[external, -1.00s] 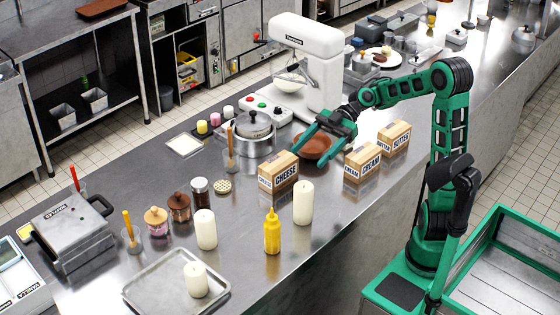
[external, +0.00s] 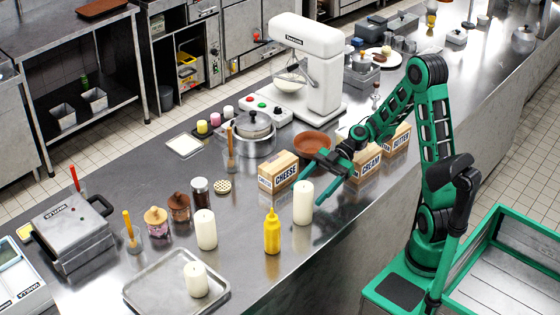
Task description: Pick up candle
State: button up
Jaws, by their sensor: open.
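Three white candles stand upright. One candle (external: 303,204) is on the counter at the front, beside the yellow bottle. A second candle (external: 206,230) stands left of the bottle. A third candle (external: 197,280) stands on the metal tray (external: 152,296).
A yellow bottle (external: 272,232) stands just left of the first candle. The CHEESE box (external: 278,171) is behind it; the CREAM box (external: 366,165) and BUTTER box (external: 396,139) are under or beside my arm. A brown bowl (external: 311,145) is behind. The counter's front edge is near.

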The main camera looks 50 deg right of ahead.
aim_at(296, 207)
jog(key=shift+f, duration=0.8)
jog(key=shift+a+f, duration=0.15)
jog(key=shift+a, duration=0.2)
jog(key=x, duration=0.2)
jog(key=r+x, duration=0.1)
jog(key=x, duration=0.2)
jog(key=shift+s+a, duration=0.2)
jog(key=shift+a, duration=0.3)
jog(key=shift+a+f, duration=0.2)
jog(key=shift+a, duration=0.3)
jog(key=c, duration=1.4)
jog(key=shift+w, duration=0.1)
jog(key=shift+c, duration=0.2)
jog(key=shift+r, duration=0.1)
notch_tip(296, 207, up, 18)
